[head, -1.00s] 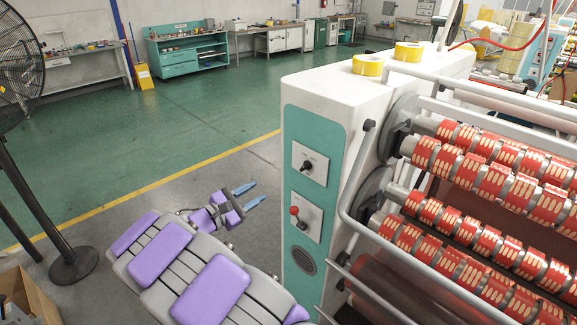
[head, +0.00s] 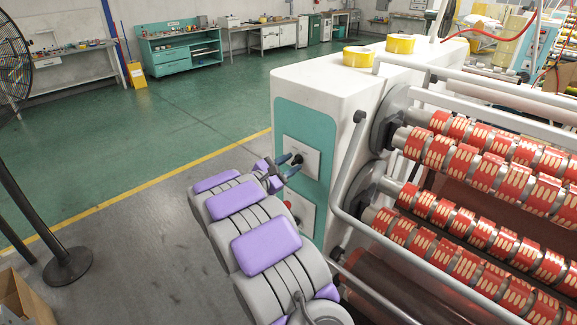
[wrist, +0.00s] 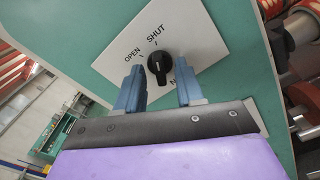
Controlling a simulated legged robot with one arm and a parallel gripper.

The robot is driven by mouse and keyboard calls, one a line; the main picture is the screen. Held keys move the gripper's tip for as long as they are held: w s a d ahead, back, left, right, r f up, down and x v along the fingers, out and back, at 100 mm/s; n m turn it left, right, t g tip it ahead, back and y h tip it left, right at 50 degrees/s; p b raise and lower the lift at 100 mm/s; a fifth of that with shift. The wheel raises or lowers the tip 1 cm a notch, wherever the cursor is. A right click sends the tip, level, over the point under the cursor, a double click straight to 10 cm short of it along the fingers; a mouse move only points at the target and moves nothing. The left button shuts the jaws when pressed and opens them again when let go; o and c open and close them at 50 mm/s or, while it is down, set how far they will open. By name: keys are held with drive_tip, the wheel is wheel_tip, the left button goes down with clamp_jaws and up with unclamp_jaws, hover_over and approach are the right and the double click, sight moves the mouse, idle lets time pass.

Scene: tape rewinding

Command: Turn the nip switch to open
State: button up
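The nip switch is a black round knob (wrist: 158,66) on a white plate (wrist: 185,45) marked OPEN and SHUT, with part of another word below. In the wrist view a pale mark on the knob points up, roughly toward the SHUT side. My gripper (wrist: 163,72) is open, its two blue fingers on either side of the knob; contact is not clear. In the head view my gripper (head: 289,166) is at the upper plate (head: 306,153) on the teal panel, and the knob (head: 297,159) shows just beside the fingers.
A lower plate (head: 301,213) with a red knob sits under the switch, partly hidden by my arm. The machine's rollers with red labels (head: 480,165) and a grey rail (head: 347,170) stand to the right.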

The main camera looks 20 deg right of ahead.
drive_tip(key=shift+d, duration=0.4)
drive_tip(key=shift+a, duration=0.55)
drive_tip(key=c, duration=0.4)
drive_tip(key=shift+a+r, duration=0.1)
drive_tip(key=shift+c, duration=0.6)
drive_tip(key=shift+d, duration=0.2)
clamp_jaws()
